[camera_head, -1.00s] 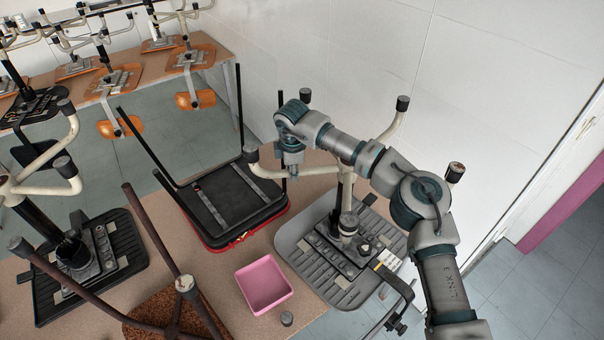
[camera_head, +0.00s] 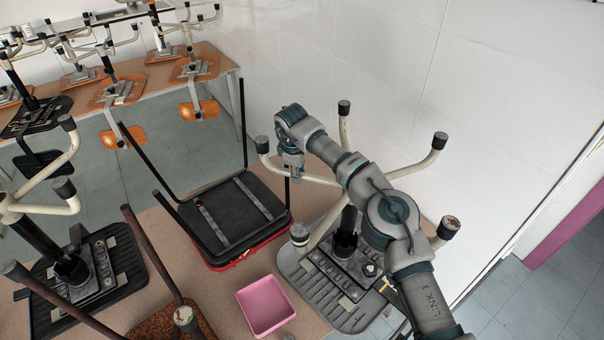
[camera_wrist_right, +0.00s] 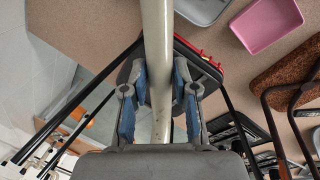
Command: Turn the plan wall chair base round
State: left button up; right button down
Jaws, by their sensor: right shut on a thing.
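The chair base has cream legs with dark caps (camera_head: 435,150) spreading from a dark column over an upturned grey ribbed seat (camera_head: 310,285) near the wall. My right gripper (camera_head: 293,172) is shut on one cream leg, inward of its capped left end. In the right wrist view the cream tube (camera_wrist_right: 157,50) runs between the fingers of my right gripper (camera_wrist_right: 160,85). My forearm hides part of the base's right side. My left gripper is not in view.
Another upturned chair with a black seat (camera_head: 95,280) stands at left. The white wall (camera_head: 385,75) is close behind.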

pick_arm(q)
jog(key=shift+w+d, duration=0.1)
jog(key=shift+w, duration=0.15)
pick_arm(e)
jog(key=shift+w+a+r, duration=0.1)
jog(key=shift+w+a, duration=0.15)
jog(key=shift+a, duration=0.05)
